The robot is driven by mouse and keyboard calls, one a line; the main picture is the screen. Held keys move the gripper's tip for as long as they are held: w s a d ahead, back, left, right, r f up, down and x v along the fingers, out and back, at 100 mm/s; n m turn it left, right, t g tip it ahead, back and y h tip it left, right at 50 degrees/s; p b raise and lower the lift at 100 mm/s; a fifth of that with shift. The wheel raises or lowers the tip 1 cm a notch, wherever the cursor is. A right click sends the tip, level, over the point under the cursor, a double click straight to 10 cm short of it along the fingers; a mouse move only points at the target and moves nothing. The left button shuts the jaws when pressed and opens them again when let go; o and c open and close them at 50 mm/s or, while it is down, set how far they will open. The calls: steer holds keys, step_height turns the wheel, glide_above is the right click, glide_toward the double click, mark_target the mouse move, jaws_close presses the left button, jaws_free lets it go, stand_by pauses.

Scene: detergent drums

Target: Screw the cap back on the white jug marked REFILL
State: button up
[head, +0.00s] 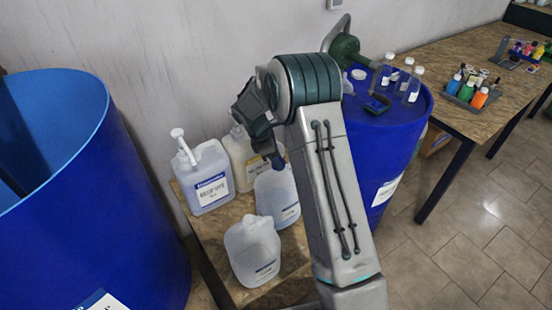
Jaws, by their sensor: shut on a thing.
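My gripper (273,152) points down over the small table, shut on a small dark blue thing that looks like a cap, partly hidden by the fingers. It is right at the top of a translucent white jug (277,198), whose right side my arm partly covers. I cannot tell whether the cap touches the jug's neck. Another translucent white jug (252,250) stands in front. A white jug with a pump top (207,180) stands at left, and a cream jug (243,160) stands behind. The labels are too small to tell which reads REFILL.
The jugs crowd a small wooden table (208,247). A large open blue drum (80,190) stands at left. A closed blue drum (405,140) at right bears a green pump (347,50) and small bottles (414,85). A workbench (450,45) with paint bottles stands farther right.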

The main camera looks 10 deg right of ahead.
steer(key=m+g, duration=0.1)
steer(key=m, duration=0.1)
steer(key=shift+w+m+p, duration=0.1)
steer(key=shift+m+p, duration=0.2)
steer(key=shift+p, duration=0.05)
steer(key=m+g, duration=0.1)
steer(key=m, duration=0.2)
steer(key=shift+d+f+y, duration=0.1)
steer(key=shift+f+y, duration=0.05)
steer(key=shift+y, duration=0.25)
steer(key=shift+d+m+g+y, duration=0.1)
steer(key=shift+m+g+y, duration=0.25)
steer(key=shift+m, duration=0.75)
steer(key=m+g+y, duration=0.1)
steer(key=m, duration=0.2)
steer(key=shift+m+p, duration=0.3)
steer(key=shift+p, duration=0.05)
